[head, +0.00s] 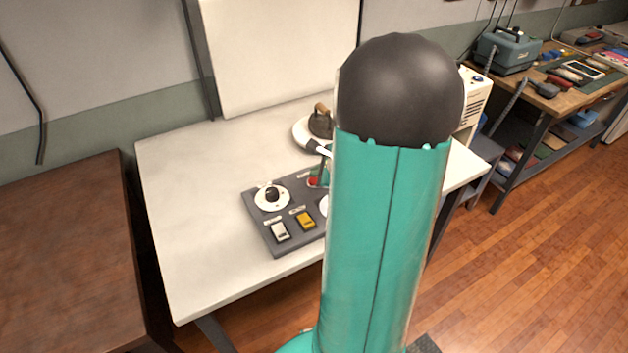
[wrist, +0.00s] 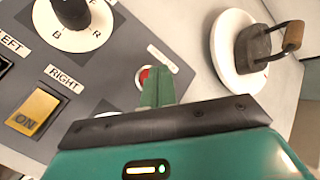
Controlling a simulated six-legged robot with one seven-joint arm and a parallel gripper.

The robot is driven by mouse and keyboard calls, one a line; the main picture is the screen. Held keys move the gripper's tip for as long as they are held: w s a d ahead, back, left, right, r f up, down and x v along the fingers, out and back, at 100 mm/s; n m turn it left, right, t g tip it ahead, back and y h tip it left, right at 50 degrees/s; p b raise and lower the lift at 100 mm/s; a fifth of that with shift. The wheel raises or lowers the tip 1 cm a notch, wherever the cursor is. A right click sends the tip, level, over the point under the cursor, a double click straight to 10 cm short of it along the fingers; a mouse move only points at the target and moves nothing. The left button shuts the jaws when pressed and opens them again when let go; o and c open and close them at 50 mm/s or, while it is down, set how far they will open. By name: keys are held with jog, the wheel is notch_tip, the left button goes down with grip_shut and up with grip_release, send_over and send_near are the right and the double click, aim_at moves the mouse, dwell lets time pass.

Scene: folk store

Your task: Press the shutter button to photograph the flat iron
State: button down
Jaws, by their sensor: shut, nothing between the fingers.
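The red shutter button (wrist: 144,76) sits on the grey control panel (wrist: 110,55), partly covered by my gripper (wrist: 157,80). In the head view the red button (head: 313,182) shows at the panel's far right, beside my gripper's green tip (head: 323,176). My fingers are shut and empty, right at the button; I cannot tell whether they touch it. The dark flat iron (wrist: 252,48) with a brown handle rests on a round white plate (wrist: 226,68). In the head view the iron (head: 320,123) stands behind the panel, partly hidden by my arm.
The panel carries a round dial (head: 271,196), a white left switch (head: 280,232) and a yellow right switch (wrist: 35,110) reading ON. A white backdrop (head: 275,50) stands behind the white table (head: 190,220). A brown table (head: 65,250) is at left, a cluttered workbench (head: 570,75) at right.

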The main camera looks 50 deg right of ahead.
jog(key=shift+f, duration=0.1)
dwell(0.3)
jog(key=shift+f, duration=0.35)
jog(key=shift+f, duration=0.45)
dwell(0.8)
jog(key=shift+r, duration=0.9)
jog(key=shift+r, duration=2.5)
